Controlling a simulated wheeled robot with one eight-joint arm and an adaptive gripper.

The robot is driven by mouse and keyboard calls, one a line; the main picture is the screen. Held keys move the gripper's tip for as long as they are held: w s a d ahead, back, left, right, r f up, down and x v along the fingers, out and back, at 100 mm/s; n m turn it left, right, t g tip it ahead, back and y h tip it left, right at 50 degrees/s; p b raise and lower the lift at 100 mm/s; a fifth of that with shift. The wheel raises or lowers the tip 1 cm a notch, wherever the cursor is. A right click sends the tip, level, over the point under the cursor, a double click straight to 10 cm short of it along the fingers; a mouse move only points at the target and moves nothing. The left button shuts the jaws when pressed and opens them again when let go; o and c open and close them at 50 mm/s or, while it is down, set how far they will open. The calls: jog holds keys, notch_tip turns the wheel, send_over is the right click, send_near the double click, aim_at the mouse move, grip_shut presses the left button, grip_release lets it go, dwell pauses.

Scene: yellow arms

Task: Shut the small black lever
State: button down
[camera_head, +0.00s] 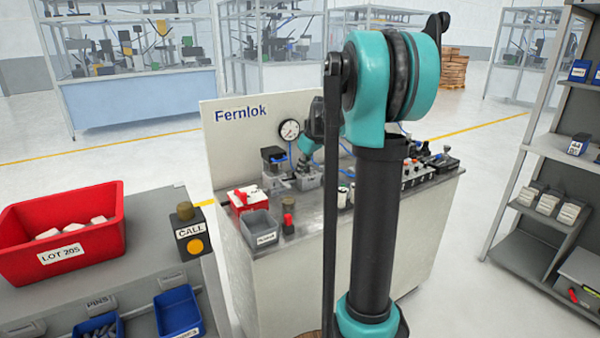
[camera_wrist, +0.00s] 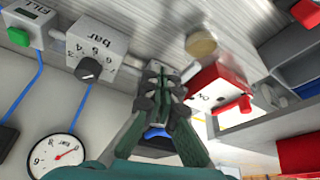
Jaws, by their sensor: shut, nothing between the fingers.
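My gripper (camera_wrist: 165,72) is shut and empty in the wrist view, its fingertips close to the grey panel or bench surface; I cannot tell if they touch it. In the head view it is small and partly hidden among the devices on the Fernlok bench (camera_head: 385,235). I cannot clearly pick out the small black lever; it may be hidden behind my fingers or my arm. Left of the fingers in the wrist view is a black pointer knob (camera_wrist: 88,68) on a white box marked "bar" (camera_wrist: 98,42). A blue part (camera_wrist: 156,132) shows behind the fingers.
A red box marked "ON" (camera_wrist: 208,88) with a red handle stands right of the fingers. A pressure gauge (camera_wrist: 57,155) and green button (camera_wrist: 18,36) are at left. A grey bin (camera_head: 260,226) sits at the bench's front. My arm blocks the bench's middle in the head view.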

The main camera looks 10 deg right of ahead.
jog(key=shift+a, duration=0.1)
jog(key=shift+s+a, duration=0.1)
jog(key=shift+a, duration=0.6)
